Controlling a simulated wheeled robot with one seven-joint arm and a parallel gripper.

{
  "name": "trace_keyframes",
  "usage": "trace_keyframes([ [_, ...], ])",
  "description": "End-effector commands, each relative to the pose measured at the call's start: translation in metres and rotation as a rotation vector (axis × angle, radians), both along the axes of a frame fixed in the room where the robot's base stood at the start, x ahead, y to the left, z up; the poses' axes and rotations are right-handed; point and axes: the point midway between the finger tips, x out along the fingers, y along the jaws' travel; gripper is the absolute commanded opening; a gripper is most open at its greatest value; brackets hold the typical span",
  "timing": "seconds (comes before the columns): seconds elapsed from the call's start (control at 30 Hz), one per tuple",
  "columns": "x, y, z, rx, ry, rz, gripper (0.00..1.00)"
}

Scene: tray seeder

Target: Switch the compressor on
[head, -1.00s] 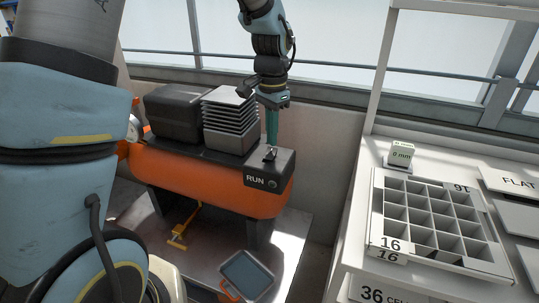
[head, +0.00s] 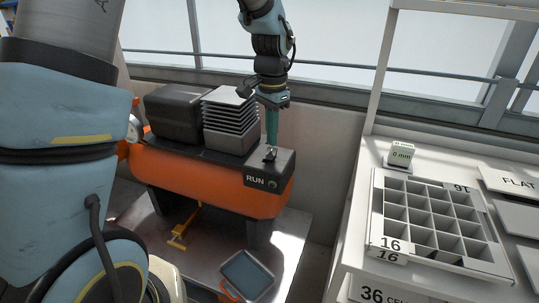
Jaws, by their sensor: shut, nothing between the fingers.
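The compressor (head: 215,185) has an orange tank with a black motor block and a finned cylinder head on top. It stands on a grey platform left of centre. At its right end is a dark box with a RUN label and a round indicator (head: 273,183), which looks unlit. A small metallic toggle switch (head: 269,154) stands on top of that box. My gripper (head: 271,143) points down with teal fingers shut and empty. Its tips are at or just behind the switch; I cannot tell whether they touch it.
A white bench (head: 350,235) at the right holds a 16-cell tray (head: 376,215) and a small block marked 0 mm (head: 401,155). A yellow valve handle (head: 178,241) is under the tank. A grey pan (head: 247,274) lies in front. A wall stands behind.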

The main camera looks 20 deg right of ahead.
Motion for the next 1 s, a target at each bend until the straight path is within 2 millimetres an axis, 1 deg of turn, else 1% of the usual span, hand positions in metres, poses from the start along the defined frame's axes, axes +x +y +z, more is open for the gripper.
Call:
trace_keyframes([
  [0.47, 0.0000, 0.0000, -0.0005, 0.000, 0.000, 0.000, 0.00],
  [1.0, 0.0000, 0.0001, -0.0081, 0.000, 0.000, 0.000, 0.00],
])
